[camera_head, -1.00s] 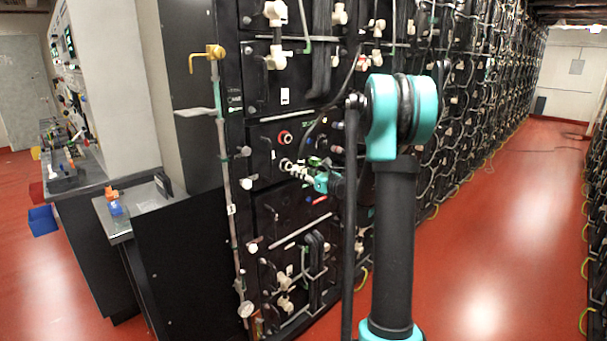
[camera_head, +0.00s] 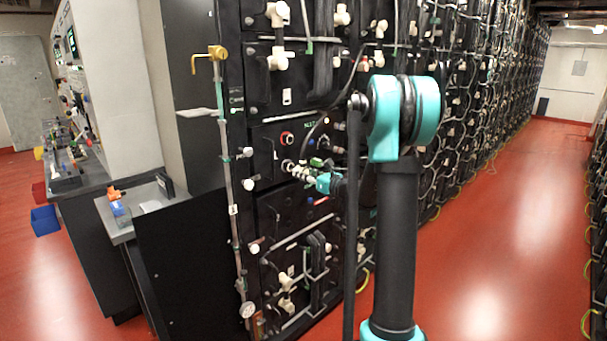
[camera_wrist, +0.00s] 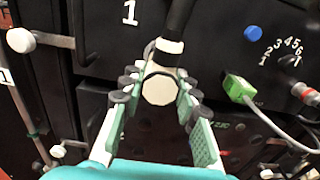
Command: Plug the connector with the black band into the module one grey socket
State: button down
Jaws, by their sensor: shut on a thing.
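In the wrist view my gripper (camera_wrist: 158,82) is shut on a pale connector (camera_wrist: 158,92). A thin black band curves around the connector between the fingers. A white collar (camera_wrist: 168,47) and a thick black cable (camera_wrist: 180,18) show just beyond it. Module one is the black front panel marked "1" (camera_wrist: 130,12). In the head view my gripper (camera_head: 308,173) is close against the front of the rack, and the connector is too small to make out. I cannot tell the grey socket apart there, nor whether the connector touches it.
In the wrist view a green plug (camera_wrist: 238,88), a blue button (camera_wrist: 253,33) and a numbered dial (camera_wrist: 289,62) lie to the right. A white knob (camera_wrist: 20,40) sticks out at left. The red aisle floor (camera_head: 480,240) is clear.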

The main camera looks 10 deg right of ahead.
aim_at(297, 167)
jog(key=shift+x, duration=1.8)
jog(key=c, duration=1.1)
grip_release()
jog(key=shift+o, duration=0.2)
jog(key=v, duration=1.2)
